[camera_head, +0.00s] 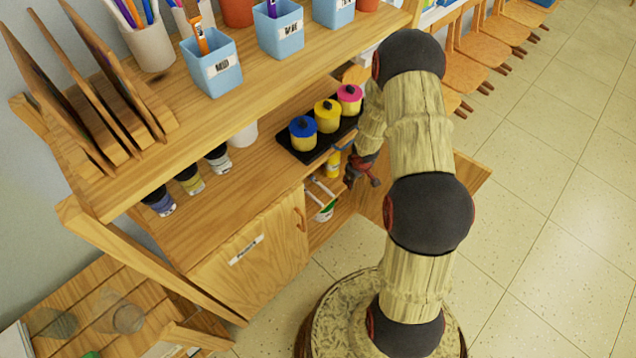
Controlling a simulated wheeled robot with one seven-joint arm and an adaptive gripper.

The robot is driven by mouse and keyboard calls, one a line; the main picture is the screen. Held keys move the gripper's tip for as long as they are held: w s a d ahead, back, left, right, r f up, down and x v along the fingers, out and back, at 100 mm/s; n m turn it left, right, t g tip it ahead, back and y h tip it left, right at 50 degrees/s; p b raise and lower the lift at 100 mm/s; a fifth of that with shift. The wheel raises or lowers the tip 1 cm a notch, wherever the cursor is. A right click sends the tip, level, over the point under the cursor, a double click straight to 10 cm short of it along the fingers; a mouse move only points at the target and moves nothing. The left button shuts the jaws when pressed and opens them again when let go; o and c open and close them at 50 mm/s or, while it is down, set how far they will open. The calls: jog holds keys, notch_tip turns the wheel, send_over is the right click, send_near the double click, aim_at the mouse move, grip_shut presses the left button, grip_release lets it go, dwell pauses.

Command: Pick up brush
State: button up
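An orange-handled brush (198,36) stands upright, leaning a little, in a light blue cup (212,68) on the top shelf at the upper left. A purple handle (272,9) shows in the second blue cup (281,29). I cannot tell which brush the task means. My gripper (362,180) is low at the middle, in front of the open part of the cabinet and below the top shelf, well apart from these cups. It is small and partly hidden by my arm, so its finger opening is unclear. I see nothing clearly held in it.
A black tray (290,148) holds blue, yellow and pink-lidded jars on the middle shelf. The cabinet door (255,245) at left is shut; another door (468,172) stands open at right. Wooden boards (90,90) stand at far left.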

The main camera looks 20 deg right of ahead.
aim_at(333, 195)
jog(key=w+a+f+y+b, duration=0.1)
jog(key=f, duration=0.4)
jog(key=w+a+f+n+t+y+b, duration=0.1)
jog(key=w+a+f, duration=0.1)
jog(key=f, duration=0.3)
jog(key=w+a+f+b, duration=0.2)
jog(key=f, duration=0.2)
jog(key=shift+a+f+t+y, duration=0.1)
jog(key=shift+f+t+y, duration=0.3)
jog(key=shift+r, duration=0.1)
jog(key=shift+c, duration=1.1)
grip_shut()
